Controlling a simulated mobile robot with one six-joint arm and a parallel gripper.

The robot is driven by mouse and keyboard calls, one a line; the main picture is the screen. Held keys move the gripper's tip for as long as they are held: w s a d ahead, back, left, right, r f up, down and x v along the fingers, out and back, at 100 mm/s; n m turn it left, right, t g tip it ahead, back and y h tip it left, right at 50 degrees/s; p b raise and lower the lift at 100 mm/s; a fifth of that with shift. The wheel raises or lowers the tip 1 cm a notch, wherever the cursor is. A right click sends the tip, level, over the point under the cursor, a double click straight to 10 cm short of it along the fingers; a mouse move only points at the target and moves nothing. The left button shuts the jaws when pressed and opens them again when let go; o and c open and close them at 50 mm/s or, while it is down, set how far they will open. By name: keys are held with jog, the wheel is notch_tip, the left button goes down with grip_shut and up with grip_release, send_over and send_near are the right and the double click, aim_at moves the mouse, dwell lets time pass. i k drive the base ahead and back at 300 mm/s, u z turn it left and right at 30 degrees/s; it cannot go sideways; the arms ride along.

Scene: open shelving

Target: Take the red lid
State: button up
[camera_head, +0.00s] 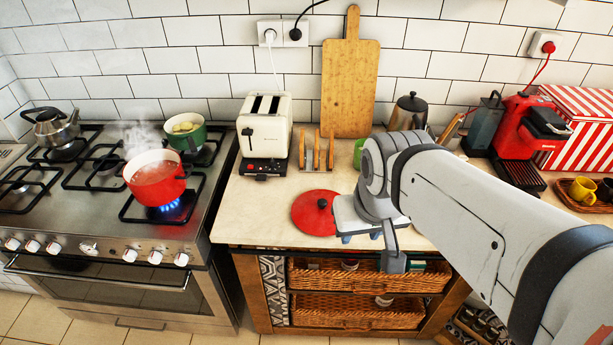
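The red lid (309,221) is round with a dark knob. It lies flat on the countertop near the front edge, left of my gripper. My gripper (360,238) is low over the front edge of the counter, just right of the lid. Its two bluish fingertips look apart, with nothing seen between them. The gripper body comes close to the lid's right rim; I cannot tell whether they touch. A red pot (155,185) without a lid stands on a lit burner, steaming.
A toaster (265,128), a wooden rack (316,152) and a cutting board (349,85) stand behind the lid. A green pot (185,135) and a kettle (54,128) are on the stove (95,240). A red coffee machine (520,128) is at right. Counter left of the lid is clear.

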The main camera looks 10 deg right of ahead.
aim_at(310, 212)
jog(key=z, duration=1.85)
jog(key=k, duration=1)
jog(key=u, duration=0.85)
jog(key=i, duration=1)
jog(key=u, duration=0.05)
